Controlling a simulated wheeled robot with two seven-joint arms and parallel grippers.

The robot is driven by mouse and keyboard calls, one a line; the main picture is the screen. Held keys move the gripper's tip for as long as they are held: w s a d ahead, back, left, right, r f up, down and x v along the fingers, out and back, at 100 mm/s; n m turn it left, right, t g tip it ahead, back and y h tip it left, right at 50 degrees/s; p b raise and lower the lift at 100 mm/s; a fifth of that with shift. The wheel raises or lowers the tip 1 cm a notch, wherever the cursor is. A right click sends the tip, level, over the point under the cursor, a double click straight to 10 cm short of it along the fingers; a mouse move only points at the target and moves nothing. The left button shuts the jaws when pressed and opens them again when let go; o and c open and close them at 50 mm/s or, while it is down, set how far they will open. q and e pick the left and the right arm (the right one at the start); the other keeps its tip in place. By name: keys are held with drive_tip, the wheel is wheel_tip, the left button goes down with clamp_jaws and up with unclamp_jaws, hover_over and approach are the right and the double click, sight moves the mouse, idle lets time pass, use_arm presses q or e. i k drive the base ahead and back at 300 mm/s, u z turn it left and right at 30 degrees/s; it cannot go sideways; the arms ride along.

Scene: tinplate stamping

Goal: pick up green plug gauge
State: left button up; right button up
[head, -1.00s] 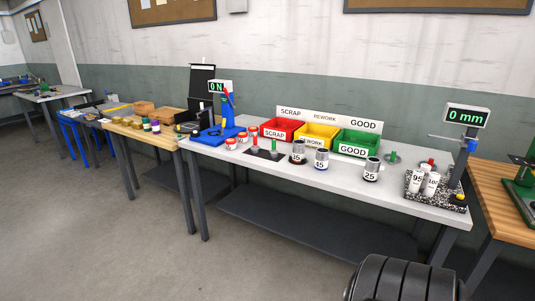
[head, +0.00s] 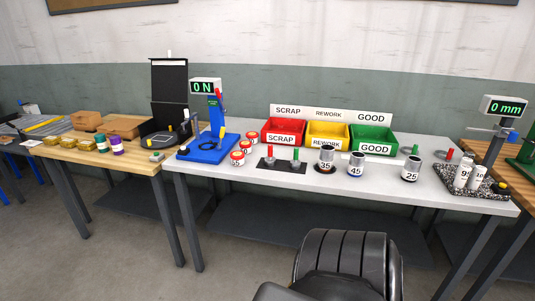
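A green upright piece (head: 295,154), which looks like the green plug gauge, stands on a dark mat (head: 268,168) near the front edge of the white bench. A similar red piece (head: 270,151) stands just left of it on the same mat. Another small green piece (head: 415,150) shows farther right, behind the cup marked 25; it is too small to tell what it is. Neither of my grippers is in view.
A black padded chair (head: 342,262) stands in front of the white bench (head: 235,186). Red (head: 283,130), yellow (head: 327,133) and green (head: 372,138) bins stand behind the mat. A blue force tester (head: 209,150) is left, numbered cups (head: 327,156) right.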

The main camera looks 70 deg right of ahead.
sight(295, 164)
drive_tip(key=z, duration=0.3)
drive_tip(key=i, duration=1.65)
drive_tip(key=z, duration=1.5)
drive_tip(key=i, duration=0.95)
drive_tip(key=z, duration=1.05)
